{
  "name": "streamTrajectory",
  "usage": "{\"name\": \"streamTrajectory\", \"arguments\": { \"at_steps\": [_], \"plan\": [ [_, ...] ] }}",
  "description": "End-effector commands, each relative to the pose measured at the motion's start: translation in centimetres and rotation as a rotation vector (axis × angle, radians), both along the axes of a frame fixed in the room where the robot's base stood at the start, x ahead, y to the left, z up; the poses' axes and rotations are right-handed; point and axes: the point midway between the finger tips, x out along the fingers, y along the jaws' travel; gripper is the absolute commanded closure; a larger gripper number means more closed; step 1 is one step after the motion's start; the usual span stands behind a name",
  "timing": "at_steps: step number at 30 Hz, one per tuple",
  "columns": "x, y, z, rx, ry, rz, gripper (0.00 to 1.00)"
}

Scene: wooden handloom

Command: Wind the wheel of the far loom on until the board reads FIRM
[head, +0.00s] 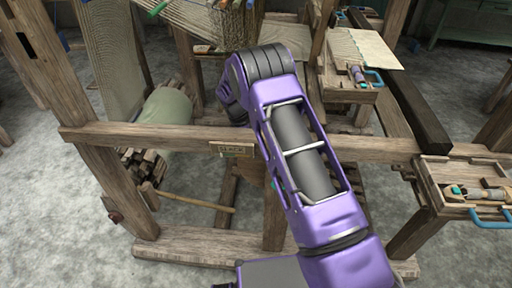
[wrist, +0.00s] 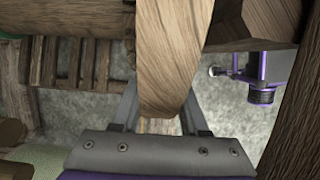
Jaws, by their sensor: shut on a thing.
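My purple arm reaches over the loom's front beam in the head view, and my gripper's jaws are hidden there. In the wrist view my gripper (wrist: 160,100) is shut on a rounded wooden piece (wrist: 168,55), one finger on each side of it. I take this piece for part of the wheel; the rest of the wheel cannot be made out. The small board (head: 235,149) hangs on the front beam, just left of my arm, and appears to read SLACK.
The loom's front beam (head: 180,136) crosses below my arm. A cloth roll (head: 165,115) is at the left. In the wrist view, wooden beams lie close on both sides. Bare floor (head: 50,215) shows at front left.

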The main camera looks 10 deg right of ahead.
Motion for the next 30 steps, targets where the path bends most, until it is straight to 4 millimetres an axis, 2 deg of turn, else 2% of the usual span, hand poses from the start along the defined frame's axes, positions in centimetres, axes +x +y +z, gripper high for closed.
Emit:
{"name": "streamTrajectory", "arguments": {
  "at_steps": [5,6,10,18,22,26,30],
  "plan": [
    [0.0,0.0,0.0,0.002,0.001,0.0,1.0],
    [0.0,0.0,0.0,0.002,0.001,0.0,0.49],
    [0.0,0.0,0.0,0.002,0.0,0.0,0.26],
    [0.0,0.0,0.1,0.003,-0.001,0.0,0.26],
    [0.1,0.2,0.8,0.004,-0.003,0.001,0.26],
    [0.3,0.9,2.8,0.004,-0.005,0.001,0.26],
    [0.5,1.9,6.1,0.004,-0.006,0.002,0.26]
  ]
}}
